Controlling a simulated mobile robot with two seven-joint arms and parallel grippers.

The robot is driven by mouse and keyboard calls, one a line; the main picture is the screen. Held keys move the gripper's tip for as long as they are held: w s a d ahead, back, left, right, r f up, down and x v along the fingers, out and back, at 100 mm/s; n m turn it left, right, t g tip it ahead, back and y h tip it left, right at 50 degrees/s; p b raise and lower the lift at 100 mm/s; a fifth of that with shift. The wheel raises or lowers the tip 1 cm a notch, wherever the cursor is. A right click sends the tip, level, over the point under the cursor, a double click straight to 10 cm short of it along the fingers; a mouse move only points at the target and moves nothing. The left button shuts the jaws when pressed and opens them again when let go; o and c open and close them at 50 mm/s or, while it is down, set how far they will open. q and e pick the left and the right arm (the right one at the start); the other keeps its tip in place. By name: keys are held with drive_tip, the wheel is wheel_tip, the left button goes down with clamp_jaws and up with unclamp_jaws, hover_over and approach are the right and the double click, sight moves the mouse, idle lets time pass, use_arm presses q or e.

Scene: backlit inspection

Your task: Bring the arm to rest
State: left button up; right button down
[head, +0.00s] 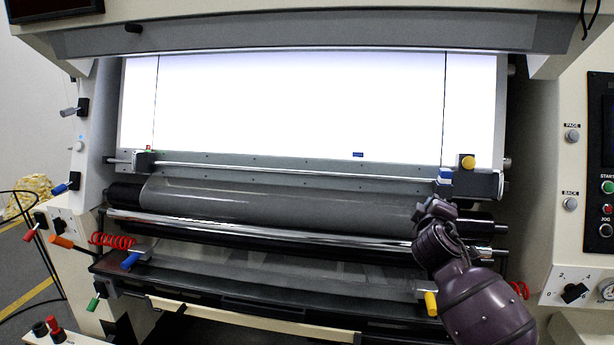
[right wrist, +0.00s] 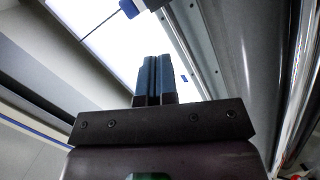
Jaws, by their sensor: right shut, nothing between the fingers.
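My right arm (head: 470,285) comes in from the lower right in the head view. Its gripper (head: 432,210) is in front of the right end of the grey roller, below the blue and yellow knobs. In the right wrist view the two blue-grey fingers (right wrist: 154,80) are pressed together with nothing between them. They point toward the bright backlit panel (right wrist: 115,40). Whether the gripper touches the roller cannot be told. My left gripper is not in view.
The backlit panel (head: 300,100) stands behind the grey roller (head: 270,202) and a chrome bar (head: 260,231). A yellow knob (head: 468,162) and a blue block (head: 445,175) sit just above my right gripper. A control panel with buttons (head: 607,187) is at the right.

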drive_tip(key=s+a+f+m+y, duration=0.2)
drive_tip(key=s+a+f+y, duration=0.15)
drive_tip(key=s+f, duration=0.35)
drive_tip(key=s+a+f+m+y, duration=0.15)
drive_tip(key=s+f+y, duration=0.35)
drive_tip(key=f, duration=0.5)
drive_tip(key=s+d+f+m+g, duration=0.1)
drive_tip(key=s+f, duration=0.5)
drive_tip(key=s, duration=0.3)
drive_tip(key=s+d+f+m+g+h, duration=0.1)
drive_tip(key=s+f+m+g, duration=0.1)
drive_tip(key=s+f, duration=0.5)
drive_tip(key=s+d+f+m+g+h, duration=0.1)
drive_tip(key=s+f, duration=0.5)
drive_tip(key=s, duration=0.6)
drive_tip(key=shift+s+f+m+g, duration=0.4)
drive_tip(key=shift+m+g, duration=0.15)
drive_tip(key=shift+g, duration=0.15)
